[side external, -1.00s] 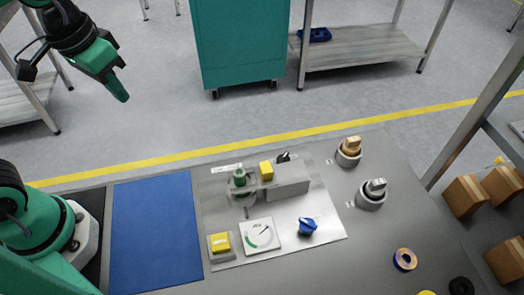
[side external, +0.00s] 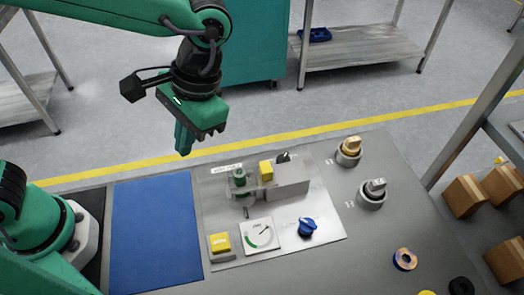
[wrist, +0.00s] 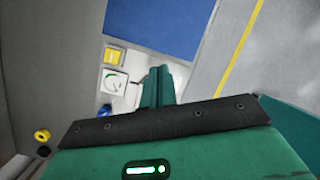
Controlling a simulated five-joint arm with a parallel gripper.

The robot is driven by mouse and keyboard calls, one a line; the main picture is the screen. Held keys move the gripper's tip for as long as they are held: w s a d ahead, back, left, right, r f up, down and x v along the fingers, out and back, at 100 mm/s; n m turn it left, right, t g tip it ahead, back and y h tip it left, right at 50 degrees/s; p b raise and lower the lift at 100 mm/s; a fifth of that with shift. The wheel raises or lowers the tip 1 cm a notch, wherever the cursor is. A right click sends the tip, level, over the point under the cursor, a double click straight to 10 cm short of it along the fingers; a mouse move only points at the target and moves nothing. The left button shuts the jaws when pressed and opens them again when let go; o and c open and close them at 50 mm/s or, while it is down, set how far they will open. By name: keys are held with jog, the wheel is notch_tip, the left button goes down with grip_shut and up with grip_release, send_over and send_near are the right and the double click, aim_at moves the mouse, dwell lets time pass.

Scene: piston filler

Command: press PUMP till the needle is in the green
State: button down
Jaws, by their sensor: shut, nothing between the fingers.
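A yellow push button (side external: 220,242) sits in a grey housing at the panel's near left corner; it also shows in the wrist view (wrist: 115,55). Its lettering is too small to read. Right of it is a square white gauge (side external: 260,236), also in the wrist view (wrist: 114,83). Its dark needle appears to point to the upper right, away from the green band at the dial's lower left. My gripper (side external: 184,151) is shut and empty, pointing down, high above and behind the panel's left side. Its fingers show together in the wrist view (wrist: 157,80).
The panel also bears a green-topped filler (side external: 239,180), a yellow block (side external: 266,170), a grey box (side external: 288,181) and a blue knob (side external: 307,227). Two round fixtures (side external: 348,153) (side external: 372,194) stand to the right. A bare blue mat (side external: 155,235) lies left.

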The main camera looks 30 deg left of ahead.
jog(key=s+d+f+m+g+y, duration=0.1)
jog(key=s+d+f+y, duration=0.3)
jog(key=d, duration=0.5)
jog(key=shift+s+d+f, duration=0.2)
jog(key=shift+s+f, duration=0.45)
jog(key=shift+s, duration=0.1)
jog(key=shift+f, duration=0.1)
send_near(214, 240)
jog(key=shift+s+a+r+x, duration=0.1)
jog(key=shift+a+x, duration=0.05)
jog(key=shift+x, duration=0.75)
jog(key=shift+s+a+r+x, duration=0.1)
jog(key=shift+r+x, duration=0.05)
jog(key=shift+x, duration=0.75)
jog(key=shift+s+a+r+x, duration=0.1)
jog(key=shift+a+x, duration=0.05)
jog(key=shift+x, duration=0.75)
jog(key=shift+w+f, duration=0.1)
jog(key=shift+f, duration=0.05)
jog(key=shift+f, duration=0.25)
jog(key=shift+f, duration=0.8)
dwell(1.3)
jog(key=shift+r, duration=1.2)
